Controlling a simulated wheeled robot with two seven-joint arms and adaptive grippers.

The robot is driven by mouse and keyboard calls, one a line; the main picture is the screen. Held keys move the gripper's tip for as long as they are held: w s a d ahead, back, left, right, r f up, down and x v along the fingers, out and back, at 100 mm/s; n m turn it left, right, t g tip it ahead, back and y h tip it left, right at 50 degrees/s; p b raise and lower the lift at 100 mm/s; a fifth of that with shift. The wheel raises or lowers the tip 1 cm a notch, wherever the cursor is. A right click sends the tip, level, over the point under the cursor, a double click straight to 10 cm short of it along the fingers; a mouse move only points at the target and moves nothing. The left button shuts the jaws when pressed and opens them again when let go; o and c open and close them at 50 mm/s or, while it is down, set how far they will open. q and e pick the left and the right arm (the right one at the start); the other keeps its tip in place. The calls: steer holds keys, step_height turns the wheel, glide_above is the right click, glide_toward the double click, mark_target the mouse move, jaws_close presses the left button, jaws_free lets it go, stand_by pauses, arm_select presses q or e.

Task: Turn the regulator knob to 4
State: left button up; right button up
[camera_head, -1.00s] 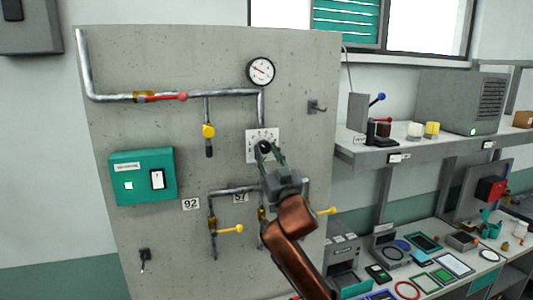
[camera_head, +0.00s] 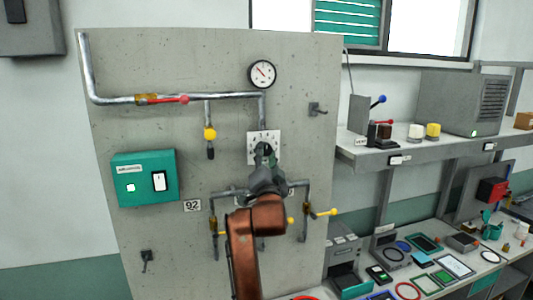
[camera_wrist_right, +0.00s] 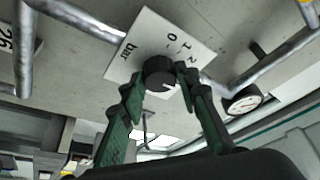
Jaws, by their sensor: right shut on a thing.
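The regulator knob (camera_wrist_right: 159,73) is a black round knob on a white dial plate (camera_wrist_right: 190,40) marked with numbers and "bar". In the head view the plate (camera_head: 276,137) is on the concrete panel below the gauge, and the knob is mostly behind my gripper. My right gripper (camera_wrist_right: 158,88) has its green fingers on either side of the knob, closed on it. In the head view the right gripper (camera_head: 265,155) reaches up to the dial from below. A pale mark shows on the knob's face, but I cannot tell its reading. My left gripper is not in view.
A round pressure gauge (camera_head: 262,74) sits above the dial on a grey pipe. A red-handled valve (camera_head: 170,99), a yellow-knobbed valve (camera_head: 209,134) and a teal switch box (camera_head: 145,178) are to the left. A cluttered bench (camera_head: 480,258) stands at the right.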

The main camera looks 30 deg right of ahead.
steer(key=shift+a+r+m+g+h+p, duration=0.15)
steer(key=shift+m+g+p, duration=0.2)
steer(key=shift+m, duration=0.4)
steer(key=shift+d+m+g+h+p, duration=0.1)
steer(key=shift+m+g+h+p, duration=0.2)
steer(key=shift+m, duration=0.45)
steer(key=shift+m+y, duration=0.25)
steer(key=shift+m, duration=0.05)
steer(key=o, duration=1.2)
steer(key=shift+c, duration=0.2)
steer(key=v, duration=1.2)
